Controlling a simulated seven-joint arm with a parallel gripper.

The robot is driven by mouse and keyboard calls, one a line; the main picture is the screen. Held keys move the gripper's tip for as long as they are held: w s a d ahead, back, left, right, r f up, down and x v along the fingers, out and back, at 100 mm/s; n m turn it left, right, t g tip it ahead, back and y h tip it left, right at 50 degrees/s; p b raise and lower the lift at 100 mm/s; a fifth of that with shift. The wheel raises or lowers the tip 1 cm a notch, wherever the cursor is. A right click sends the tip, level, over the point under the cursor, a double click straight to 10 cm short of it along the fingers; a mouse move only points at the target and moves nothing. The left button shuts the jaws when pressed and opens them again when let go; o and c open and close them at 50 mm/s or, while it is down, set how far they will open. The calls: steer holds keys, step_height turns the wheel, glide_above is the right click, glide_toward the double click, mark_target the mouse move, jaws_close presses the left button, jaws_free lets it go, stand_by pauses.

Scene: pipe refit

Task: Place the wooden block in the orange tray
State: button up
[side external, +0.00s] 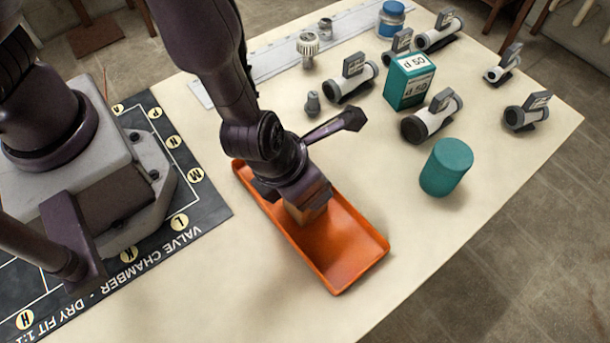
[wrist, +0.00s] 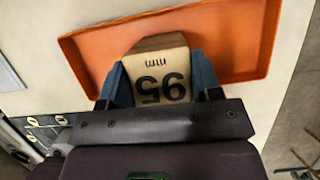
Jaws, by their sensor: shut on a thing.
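The wooden block (wrist: 160,78) is marked "95 mm" and sits between the two fingers of my gripper (wrist: 160,85) in the wrist view. My gripper is shut on it. In the side external view the block (side external: 307,208) shows below my gripper (side external: 305,195), over the far left half of the orange tray (side external: 345,265). The tray lies on the table and shows behind the block in the wrist view (wrist: 235,50). I cannot tell whether the block's underside touches the tray floor. The near half of the tray is empty.
A teal cylinder (side external: 446,167) stands right of the tray. A dark printed mat (side external: 185,215) lies left. The table front is clear.

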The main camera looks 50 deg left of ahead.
steer(key=shift+f, duration=0.1)
steer(key=o, duration=1)
